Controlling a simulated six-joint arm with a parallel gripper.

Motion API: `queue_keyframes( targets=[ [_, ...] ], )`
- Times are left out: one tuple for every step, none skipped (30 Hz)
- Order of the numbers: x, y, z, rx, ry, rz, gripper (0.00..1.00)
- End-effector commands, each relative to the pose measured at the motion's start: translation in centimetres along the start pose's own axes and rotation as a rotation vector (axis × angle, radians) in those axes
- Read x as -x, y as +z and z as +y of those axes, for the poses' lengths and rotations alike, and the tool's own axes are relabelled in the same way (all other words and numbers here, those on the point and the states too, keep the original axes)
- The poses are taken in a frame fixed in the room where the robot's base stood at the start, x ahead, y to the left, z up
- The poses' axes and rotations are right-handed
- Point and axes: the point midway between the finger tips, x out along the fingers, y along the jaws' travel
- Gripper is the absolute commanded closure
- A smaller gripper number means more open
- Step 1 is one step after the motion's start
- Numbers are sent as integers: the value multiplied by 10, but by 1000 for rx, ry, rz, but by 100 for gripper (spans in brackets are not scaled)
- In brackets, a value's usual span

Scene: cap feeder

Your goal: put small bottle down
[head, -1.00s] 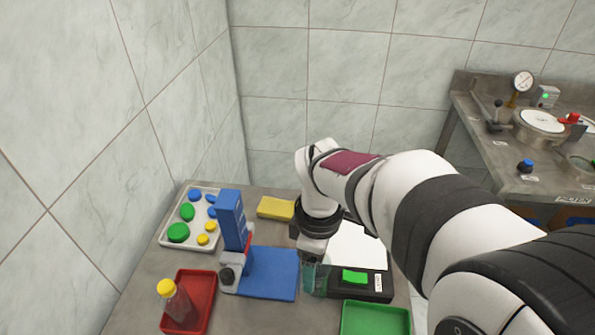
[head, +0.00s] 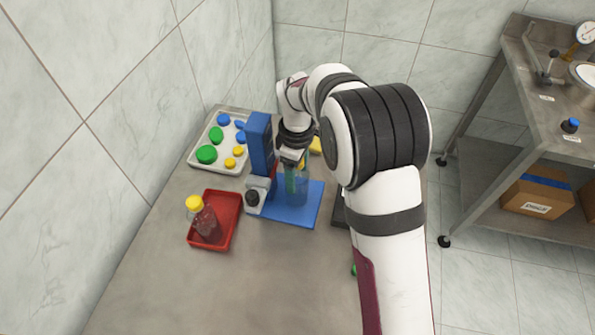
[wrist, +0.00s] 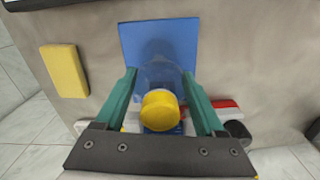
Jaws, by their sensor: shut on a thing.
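My gripper (head: 293,178) is shut on the small bottle (head: 299,191), a clear, see-through bottle held upright over the blue plate (head: 285,212) of the cap feeder. In the wrist view, a yellow cap (wrist: 160,110) shows between the teal fingers (wrist: 160,103), with the clear bottle body (wrist: 158,73) beyond it over the blue plate (wrist: 185,38). I cannot tell whether the bottle's base touches the plate. The blue feeder column (head: 259,140) stands close left of my gripper.
A red tray (head: 232,217) with a yellow-capped bottle (head: 204,220) lies front left. A white tray (head: 196,158) of coloured caps lies back left. A yellow block (wrist: 64,71) lies behind the plate. My arm covers much of the right side.

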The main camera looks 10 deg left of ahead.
Motion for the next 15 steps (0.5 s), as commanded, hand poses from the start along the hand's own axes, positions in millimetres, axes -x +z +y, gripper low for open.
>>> queue_keyframes(
  targets=[
    [-2, 0, 0, 0, 0, 1, 100],
    [-3, 0, 0, 0, 1, 1, 100],
    [-2, 0, 0, -1, 2, 2, 100],
    [-2, 0, 0, -1, 2, 2, 100],
    [-2, 0, 0, -1, 2, 2, 100],
    [-2, 0, 0, -1, 1, 2, 100],
    [-2, 0, 0, -1, 1, 2, 100],
    [-3, 0, 0, -1, 1, 1, 100],
    [-4, 0, 0, 0, 1, 1, 100],
    [-5, 0, 0, -1, 1, 1, 100],
    [-6, 0, 0, -1, 1, 1, 27],
    [-5, 0, 0, -1, 1, 1, 20],
    [-5, 0, 0, -1, 1, 1, 14],
    [-5, 0, 0, -1, 1, 1, 9],
    [-5, 0, 0, -1, 1, 1, 2]
  ],
)
